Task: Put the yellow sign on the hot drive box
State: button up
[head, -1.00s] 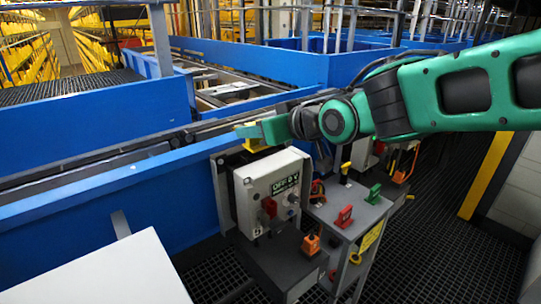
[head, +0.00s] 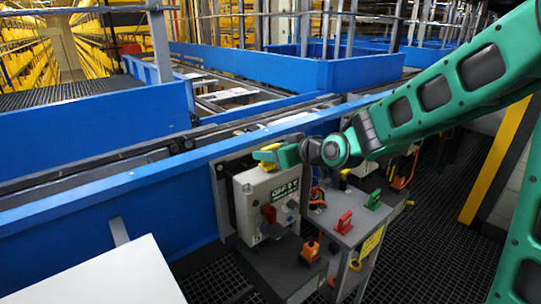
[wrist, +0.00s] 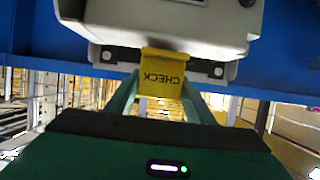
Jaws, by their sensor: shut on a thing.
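The yellow sign (head: 266,155) is at the upper back edge of a grey drive box (head: 250,205). My gripper (head: 280,155) comes from the right and is shut on it. In the wrist view the sign (wrist: 162,72) reads CHECK upside down, between the fingers of my gripper (wrist: 160,92). Its far end overlaps the edge of the grey box (wrist: 210,25). I cannot tell whether it touches or hooks over the box. The box has a small display reading OFF, a red switch and knobs on its front.
Right of the box a small grey stand (head: 345,225) carries a red clip (head: 344,222), a green clip (head: 373,200) and other tags. An orange item (head: 310,251) lies on a dark housing below. The blue conveyor wall (head: 150,205) runs behind. A white surface (head: 90,280) is front left.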

jog(key=shift+f, duration=0.3)
jog(key=shift+f, duration=0.1)
jog(key=o, duration=1.1)
jog(key=shift+o, duration=0.2)
jog(key=v, duration=1.2)
